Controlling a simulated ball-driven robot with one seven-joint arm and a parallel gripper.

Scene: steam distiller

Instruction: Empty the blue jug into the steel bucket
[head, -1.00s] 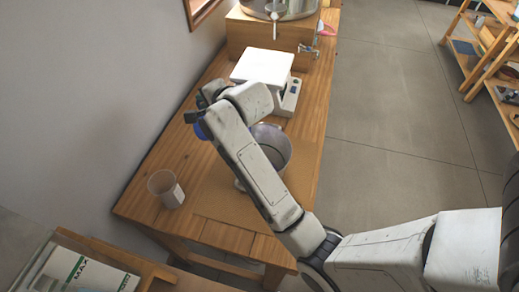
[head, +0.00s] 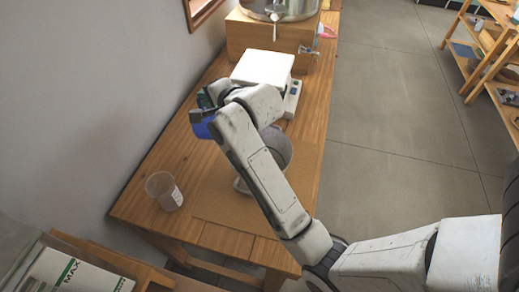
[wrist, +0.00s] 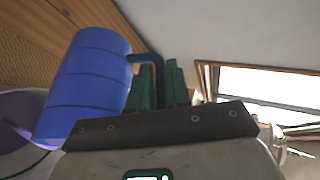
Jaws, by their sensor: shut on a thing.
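The blue jug (head: 202,129) shows below my gripper (head: 207,106) in the head view, partly hidden by my arm. In the wrist view the jug (wrist: 88,85) looks tilted, and my green-fingered gripper (wrist: 160,88) is shut on its dark handle. Its mouth and contents are not visible. The steel bucket (head: 279,152) stands on the table to the right of the jug in the head view, partly behind my forearm. I cannot see into the bucket's bottom. A rounded purplish shape (wrist: 16,112) beside the jug in the wrist view is unclear.
A clear beaker (head: 164,190) stands at the table's near left. A white-topped device (head: 263,68) stands beyond my gripper, before a wooden box (head: 262,38) bearing a steel vessel (head: 280,8). The wall runs close along the table's left. Open floor lies right.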

